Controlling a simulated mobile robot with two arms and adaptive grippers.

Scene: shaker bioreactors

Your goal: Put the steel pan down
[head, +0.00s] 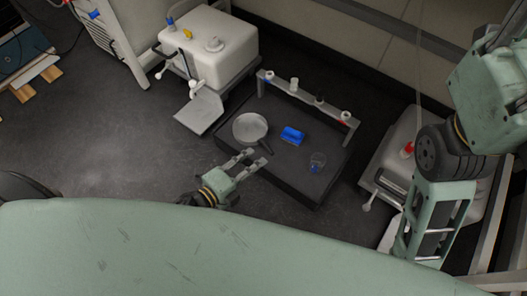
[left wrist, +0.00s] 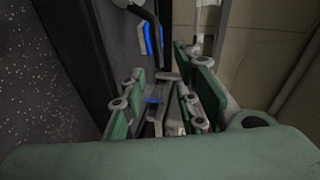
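The steel pan (head: 249,127) is a round, shallow grey pan that appears to rest flat on the left part of the black platform (head: 290,182). Its dark handle (head: 266,148) points toward my left gripper. My left gripper (head: 256,158) is just in front of the handle's end, with its two fingers apart and nothing visibly held. In the left wrist view the spread fingers (left wrist: 165,90) show, with the dark curved handle (left wrist: 152,18) beyond them at the top. I cannot tell whether a finger touches the handle. My right gripper is not in view.
On the platform, a blue block (head: 292,136) lies right of the pan and a clear cup (head: 317,161) stands nearer. A grey rail (head: 310,102) with several caps runs behind. White tank units stand at left (head: 213,55) and right (head: 399,150). Open floor lies left.

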